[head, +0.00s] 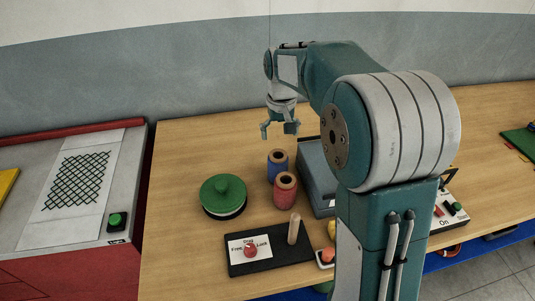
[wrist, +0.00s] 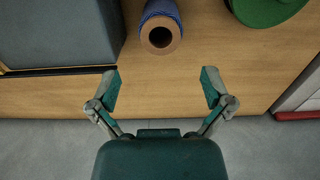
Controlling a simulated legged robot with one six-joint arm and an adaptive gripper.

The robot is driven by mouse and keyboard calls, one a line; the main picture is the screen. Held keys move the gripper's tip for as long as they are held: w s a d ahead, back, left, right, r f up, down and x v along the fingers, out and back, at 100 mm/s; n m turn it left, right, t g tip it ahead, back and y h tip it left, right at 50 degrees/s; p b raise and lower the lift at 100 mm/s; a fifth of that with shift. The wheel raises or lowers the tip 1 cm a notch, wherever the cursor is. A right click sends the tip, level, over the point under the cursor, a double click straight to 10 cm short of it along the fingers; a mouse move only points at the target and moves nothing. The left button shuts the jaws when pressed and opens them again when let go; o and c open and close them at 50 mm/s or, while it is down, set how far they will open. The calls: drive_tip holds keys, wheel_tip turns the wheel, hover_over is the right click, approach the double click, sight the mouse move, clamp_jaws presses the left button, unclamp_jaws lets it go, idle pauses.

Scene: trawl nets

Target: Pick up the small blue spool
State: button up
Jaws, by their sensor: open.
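The small blue spool (head: 278,161) stands upright on the wooden table in the head view, just behind a red spool (head: 286,190) that hides part of it. In the wrist view the blue spool (wrist: 161,27) is at the top middle, seen from above with its brown hollow core. My gripper (head: 280,130) hangs above the table behind the blue spool. In the wrist view its two fingers (wrist: 160,92) are spread wide with nothing between them, and the spool lies beyond the fingertips.
A green round lidded thing (head: 222,195) sits left of the spools, and a grey box (head: 315,172) stands close on their right. A black board with a wooden peg (head: 294,228) lies in front. The table (head: 180,170) is clear at the far left.

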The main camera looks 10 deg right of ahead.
sight(276, 160)
drive_tip(key=f, duration=1)
drive_tip(key=shift+w+a, duration=0.25)
drive_tip(key=shift+w, duration=0.05)
drive_tip(key=shift+d+f, duration=0.1)
drive_tip(key=shift+f, duration=0.3)
drive_tip(key=shift+d+f, duration=0.1)
drive_tip(key=shift+d, duration=0.1)
drive_tip(key=shift+a, duration=0.1)
drive_tip(key=c, duration=1)
